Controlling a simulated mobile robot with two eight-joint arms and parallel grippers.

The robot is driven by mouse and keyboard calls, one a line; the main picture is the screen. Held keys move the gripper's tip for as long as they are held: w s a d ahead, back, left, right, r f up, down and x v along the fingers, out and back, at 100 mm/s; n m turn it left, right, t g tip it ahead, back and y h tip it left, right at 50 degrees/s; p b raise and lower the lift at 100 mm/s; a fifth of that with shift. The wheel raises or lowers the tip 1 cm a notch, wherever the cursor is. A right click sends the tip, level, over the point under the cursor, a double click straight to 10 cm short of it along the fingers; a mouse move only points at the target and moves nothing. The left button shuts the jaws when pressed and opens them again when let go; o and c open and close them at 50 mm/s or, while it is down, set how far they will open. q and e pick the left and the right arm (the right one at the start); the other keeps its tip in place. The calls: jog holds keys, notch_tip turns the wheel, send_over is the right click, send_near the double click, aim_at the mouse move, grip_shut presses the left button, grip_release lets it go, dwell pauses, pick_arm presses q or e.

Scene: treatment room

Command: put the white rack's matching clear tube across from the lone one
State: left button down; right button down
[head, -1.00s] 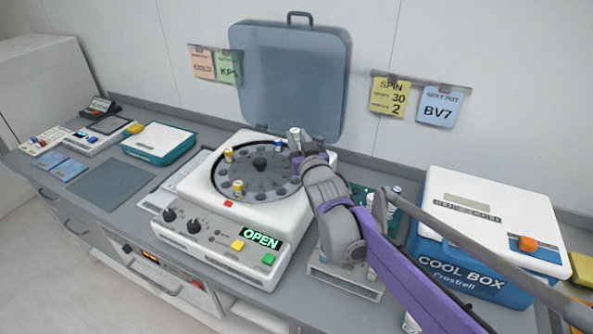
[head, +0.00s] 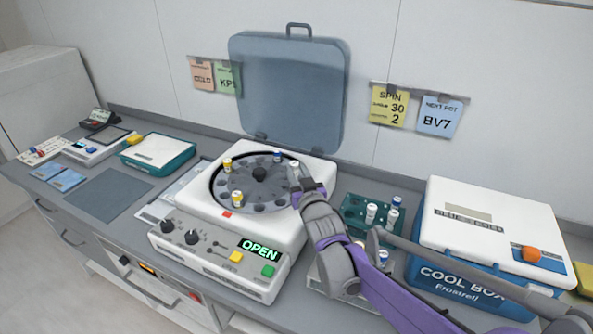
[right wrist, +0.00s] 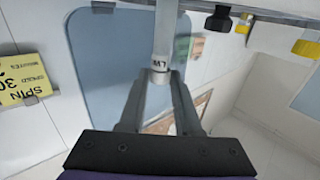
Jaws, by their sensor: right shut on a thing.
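My right gripper (head: 303,188) is shut on a clear tube (head: 294,171) over the right edge of the open centrifuge's rotor (head: 259,187). In the right wrist view the gripper (right wrist: 160,85) has the tube (right wrist: 162,38) between its fingers, with a white end marked by dark lettering. Whether the tube touches a rotor hole I cannot tell. The rotor holds two yellow-capped tubes (head: 227,166) (head: 237,198) and a blue-capped tube (head: 277,156). The white rack (head: 314,277) is largely hidden behind my right arm. My left gripper is not in view.
A green rack (head: 352,208) with white- and blue-capped tubes stands right of the centrifuge (head: 208,259), whose display reads OPEN. The raised lid (head: 289,90) stands behind. A blue cool box (head: 432,275) is at right. A grey mat (head: 108,192) lies clear at left.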

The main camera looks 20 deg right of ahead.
jog(key=shift+f, duration=0.35)
jog(key=c, duration=0.6)
grip_release()
jog(key=shift+r, duration=0.3)
jog(key=shift+r+p, duration=0.35)
jog(key=shift+r, duration=0.15)
jog(key=s+a, duration=0.1)
jog(key=s, duration=1.1)
jog(key=shift+a+f, duration=0.2)
jog(key=shift+a, duration=0.1)
jog(key=shift+f, duration=0.1)
